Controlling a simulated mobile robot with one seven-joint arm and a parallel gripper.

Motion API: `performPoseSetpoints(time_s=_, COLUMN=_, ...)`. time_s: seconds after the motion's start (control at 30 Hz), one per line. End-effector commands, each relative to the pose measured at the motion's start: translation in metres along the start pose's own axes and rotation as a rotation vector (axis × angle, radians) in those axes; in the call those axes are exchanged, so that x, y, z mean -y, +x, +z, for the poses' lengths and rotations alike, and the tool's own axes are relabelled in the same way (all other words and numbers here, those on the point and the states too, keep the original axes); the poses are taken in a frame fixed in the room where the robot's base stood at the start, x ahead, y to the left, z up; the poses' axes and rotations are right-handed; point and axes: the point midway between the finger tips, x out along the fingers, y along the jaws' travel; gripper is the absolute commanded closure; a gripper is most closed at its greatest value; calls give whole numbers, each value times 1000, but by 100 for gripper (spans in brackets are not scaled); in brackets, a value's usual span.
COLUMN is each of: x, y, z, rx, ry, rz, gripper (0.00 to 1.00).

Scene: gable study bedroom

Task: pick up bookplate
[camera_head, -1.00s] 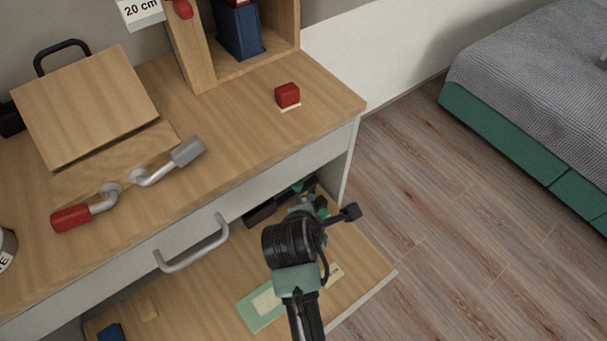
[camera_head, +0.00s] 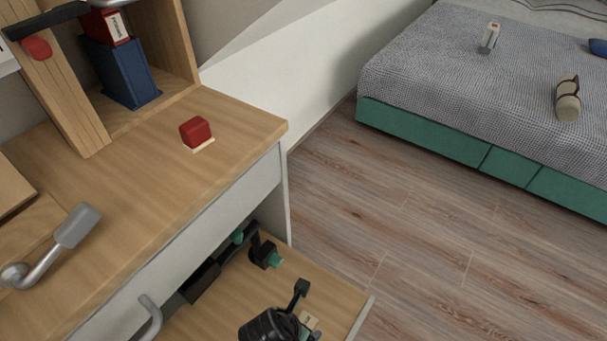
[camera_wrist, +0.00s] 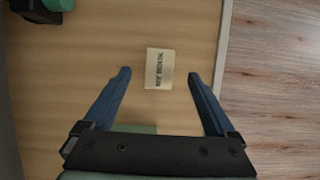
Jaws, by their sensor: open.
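The bookplate (camera_wrist: 159,68) is a small cream card with dark printed lettering. It lies flat on the wooden lower shelf board (camera_wrist: 90,45), and its edge shows in the head view beside my wrist (camera_head: 309,320). My gripper (camera_wrist: 159,74) is open above the board, with blue fingers to either side of the card in the wrist view. The card lies between and slightly beyond the fingertips, with nothing held. The fingers are hidden in the head view.
A green piece (camera_wrist: 135,129) lies partly under my gripper. Black and green items (camera_head: 264,252) stand at the board's back. The board's edge (camera_wrist: 221,60) is close on the right, with open floor beyond.

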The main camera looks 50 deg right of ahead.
Motion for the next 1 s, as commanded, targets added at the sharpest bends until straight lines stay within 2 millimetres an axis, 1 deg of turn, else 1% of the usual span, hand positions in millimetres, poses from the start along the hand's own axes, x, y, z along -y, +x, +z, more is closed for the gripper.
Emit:
performPoseSetpoints(time_s=0.4, x=1, y=49, z=0, rx=0, ry=1, rz=0, gripper=9)
performPoseSetpoints(time_s=0.47, x=1, y=51, z=0, rx=0, ry=1, rz=0, gripper=9)
performPoseSetpoints(time_s=1.0, x=0, y=51, z=1, rx=0, ry=0, rz=1, gripper=9)
